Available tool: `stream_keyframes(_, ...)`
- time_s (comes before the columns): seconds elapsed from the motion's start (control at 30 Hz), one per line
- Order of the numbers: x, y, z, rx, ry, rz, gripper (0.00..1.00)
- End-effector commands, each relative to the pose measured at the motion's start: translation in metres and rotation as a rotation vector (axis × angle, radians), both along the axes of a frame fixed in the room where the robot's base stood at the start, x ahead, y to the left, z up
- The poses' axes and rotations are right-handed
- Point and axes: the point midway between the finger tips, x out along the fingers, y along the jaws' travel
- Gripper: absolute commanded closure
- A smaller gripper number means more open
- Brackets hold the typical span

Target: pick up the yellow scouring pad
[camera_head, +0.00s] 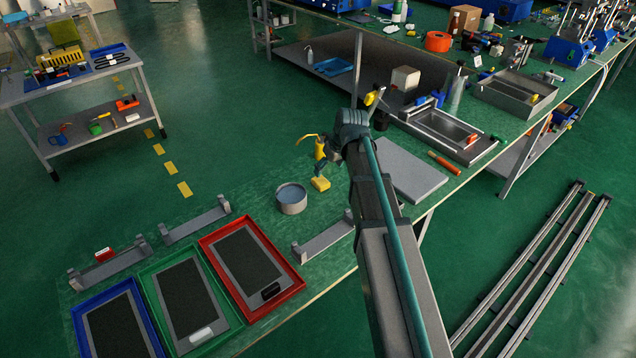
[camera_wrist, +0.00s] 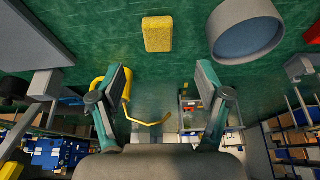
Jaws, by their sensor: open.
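The yellow scouring pad (camera_head: 320,184) lies on the green bench top, just right of a round grey bowl. It also shows in the wrist view (camera_wrist: 157,34) as a rounded yellow block, beyond my fingertips near the top edge. My gripper (camera_wrist: 163,80) is open, its two fingers spread wide with nothing between them. The pad lies apart from the fingers. In the head view my gripper (camera_head: 327,163) is small and partly hidden by my arm, close to the pad.
The round grey bowl (camera_head: 291,198) stands beside the pad. A yellow can with a thin curved spout (camera_head: 319,147) stands behind it. A grey plate (camera_head: 408,172) lies to the right. Red (camera_head: 296,285), green (camera_head: 143,275) and blue (camera_head: 81,311) trays lie at the front left.

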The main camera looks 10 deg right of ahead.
Motion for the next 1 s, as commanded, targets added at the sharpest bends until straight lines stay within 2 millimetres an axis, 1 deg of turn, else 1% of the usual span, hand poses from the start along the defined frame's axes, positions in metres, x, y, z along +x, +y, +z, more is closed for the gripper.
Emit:
stream_keyframes(0.23,0.012,0.004,-0.031,-0.002,0.003,0.001,0.24)
stream_keyframes(0.3,0.014,0.005,-0.037,-0.002,0.001,0.001,0.24)
stream_keyframes(0.57,0.018,0.006,-0.049,-0.002,0.001,0.001,0.24)
stream_keyframes(0.9,0.03,0.011,-0.086,-0.002,0.001,0.001,0.24)
stream_keyframes(1.0,0.031,0.012,-0.09,-0.002,0.0,0.001,0.24)
